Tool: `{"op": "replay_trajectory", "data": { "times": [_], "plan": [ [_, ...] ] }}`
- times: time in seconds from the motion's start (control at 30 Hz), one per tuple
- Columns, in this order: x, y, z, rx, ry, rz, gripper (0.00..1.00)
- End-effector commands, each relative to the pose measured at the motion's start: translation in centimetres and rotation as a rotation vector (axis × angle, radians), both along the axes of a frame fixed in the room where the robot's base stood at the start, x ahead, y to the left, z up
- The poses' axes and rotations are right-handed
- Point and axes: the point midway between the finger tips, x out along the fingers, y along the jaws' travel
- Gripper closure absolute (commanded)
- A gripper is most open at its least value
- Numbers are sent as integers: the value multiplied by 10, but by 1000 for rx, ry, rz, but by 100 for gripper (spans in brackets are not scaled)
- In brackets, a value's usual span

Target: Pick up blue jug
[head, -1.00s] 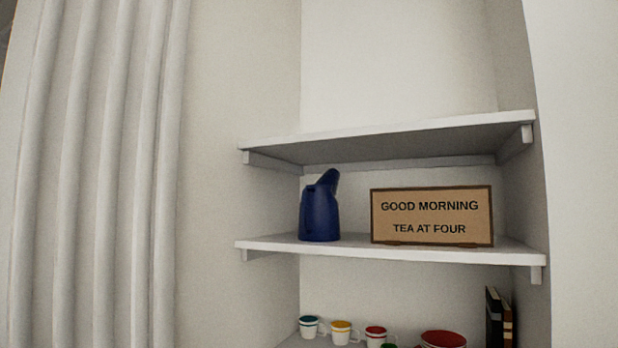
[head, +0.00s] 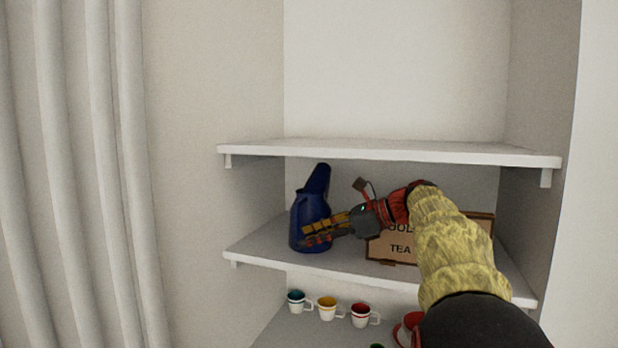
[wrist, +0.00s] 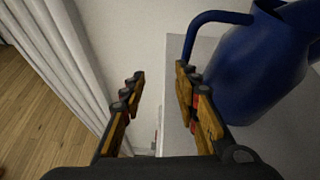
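The blue jug (head: 311,206) stands upright at the left end of the middle shelf (head: 262,246), with its tall spout up. In the wrist view the jug (wrist: 262,65) fills the right side, and its handle (wrist: 215,17) reaches left above the right fingers. My gripper (head: 314,233) overlaps the jug's lower front in the head view. The wrist view shows my gripper (wrist: 160,75) open, with bare wall and shelf edge between its fingers. The jug body lies to the right of the right fingers, not between them. Whether that finger touches the jug or handle, I cannot tell.
A framed sign (head: 382,246) stands right of the jug, partly behind my arm. An upper shelf (head: 390,152) runs close above the jug. Several cups, including a yellow one (head: 327,308), stand on the shelf below.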

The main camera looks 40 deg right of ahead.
Motion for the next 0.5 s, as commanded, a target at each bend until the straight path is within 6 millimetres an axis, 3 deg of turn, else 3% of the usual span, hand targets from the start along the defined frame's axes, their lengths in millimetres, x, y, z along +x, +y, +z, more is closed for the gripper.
{"op": "replay_trajectory", "data": {
  "times": [0.03, 0.2, 0.5],
  "plan": [
    [-1, -16, 18, 38, -4, -24, 69],
    [-2, -38, 36, 115, -11, -59, 69],
    [20, -27, 27, 125, -12, -62, 69]
  ]
}}
